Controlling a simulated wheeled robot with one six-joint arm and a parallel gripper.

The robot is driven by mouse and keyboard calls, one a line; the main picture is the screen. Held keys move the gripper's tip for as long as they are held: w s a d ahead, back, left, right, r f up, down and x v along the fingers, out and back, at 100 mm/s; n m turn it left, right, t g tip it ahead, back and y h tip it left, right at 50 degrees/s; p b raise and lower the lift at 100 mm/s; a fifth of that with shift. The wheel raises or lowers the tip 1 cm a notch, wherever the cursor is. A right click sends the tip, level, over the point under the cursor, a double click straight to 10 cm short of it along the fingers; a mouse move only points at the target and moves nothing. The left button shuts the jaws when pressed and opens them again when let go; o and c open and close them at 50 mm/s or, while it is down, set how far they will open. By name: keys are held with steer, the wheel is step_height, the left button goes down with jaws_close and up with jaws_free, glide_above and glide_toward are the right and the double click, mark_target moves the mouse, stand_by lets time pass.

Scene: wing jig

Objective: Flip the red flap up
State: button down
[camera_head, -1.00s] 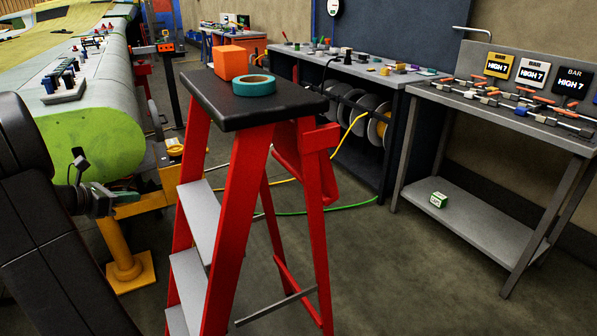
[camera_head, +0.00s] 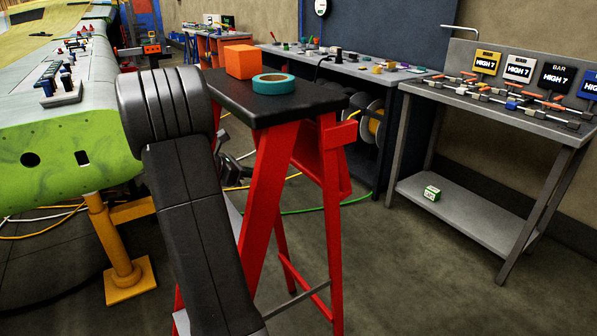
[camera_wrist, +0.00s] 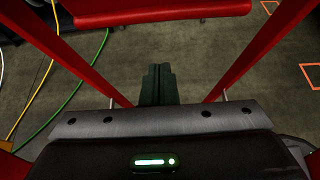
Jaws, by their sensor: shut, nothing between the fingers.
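The red flap (camera_head: 322,168) hangs folded down on the right side of the red stepladder (camera_head: 262,200), below its black top (camera_head: 265,100). A red panel (camera_wrist: 155,12), which looks like the flap, crosses the top of the wrist view. My gripper (camera_wrist: 158,80) is shut and empty, pointing between two red ladder legs. A gap of floor shows between its tips and the panel. In the head view, my arm hides part of the ladder's left side and most of my gripper.
An orange box (camera_head: 241,61) and a teal tape roll (camera_head: 273,84) sit on the ladder top. A green wing (camera_head: 70,150) stands at left on a yellow stand (camera_head: 112,250). Cables cross the floor. A grey bench (camera_head: 490,108) is at right; floor before it is clear.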

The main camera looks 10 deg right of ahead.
steer(key=b, duration=0.2)
glide_toward(303, 172)
step_height(303, 172, down, 4)
steer(key=d, duration=0.2)
steer(key=w+d, duration=0.1)
steer(key=d+r, duration=0.1)
steer(key=shift+w+d, duration=0.1)
steer(key=shift+w, duration=0.2)
steer(key=shift+w+d+r, duration=0.15)
steer(key=shift+d, duration=0.15)
